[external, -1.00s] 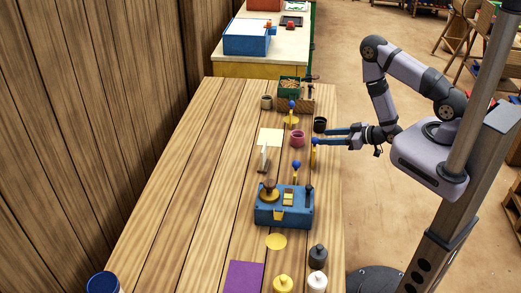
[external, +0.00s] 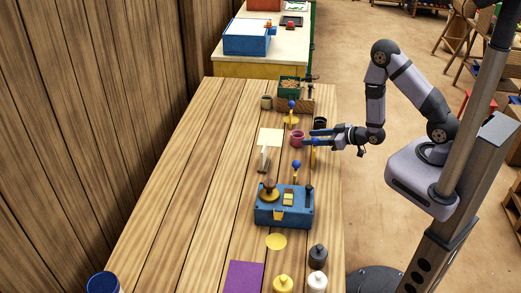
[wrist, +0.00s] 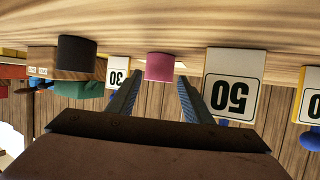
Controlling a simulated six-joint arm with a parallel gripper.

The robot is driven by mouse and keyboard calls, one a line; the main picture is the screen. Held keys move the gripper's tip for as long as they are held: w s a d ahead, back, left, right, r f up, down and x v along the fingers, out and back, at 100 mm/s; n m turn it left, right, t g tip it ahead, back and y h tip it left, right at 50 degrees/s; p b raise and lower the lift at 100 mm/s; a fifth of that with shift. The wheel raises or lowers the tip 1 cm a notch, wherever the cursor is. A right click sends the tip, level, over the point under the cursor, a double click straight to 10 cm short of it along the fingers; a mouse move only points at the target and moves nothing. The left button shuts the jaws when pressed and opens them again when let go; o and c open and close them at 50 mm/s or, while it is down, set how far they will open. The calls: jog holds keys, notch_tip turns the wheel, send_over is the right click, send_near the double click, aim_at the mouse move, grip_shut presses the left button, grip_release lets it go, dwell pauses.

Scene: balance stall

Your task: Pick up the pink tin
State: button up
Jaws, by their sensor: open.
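The pink tin (external: 297,141) stands upright on the wooden table. In the wrist view, which looks upside down, the pink tin (wrist: 159,67) is centred, beyond and between the fingertips. My gripper (external: 311,138) is just to the right of the tin in the external view, with its blue fingers pointing at it. In the wrist view my gripper (wrist: 160,86) is open, with nothing visible between its fingers. Whether the fingertips reach around the tin's near side cannot be told.
A black tin (external: 320,123) stands close behind my gripper. A blue balance box (external: 284,210) stands nearer the front.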

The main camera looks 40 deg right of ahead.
aim_at(302, 138)
jog(key=shift+w+a+f+p, duration=0.1)
jog(key=shift+w+a+p, duration=0.1)
jog(key=shift+w+p, duration=0.2)
jog(key=shift+p+x, duration=0.6)
jog(key=shift+x, duration=1.6)
jog(key=shift+d+f, duration=0.1)
jog(key=c, duration=0.7)
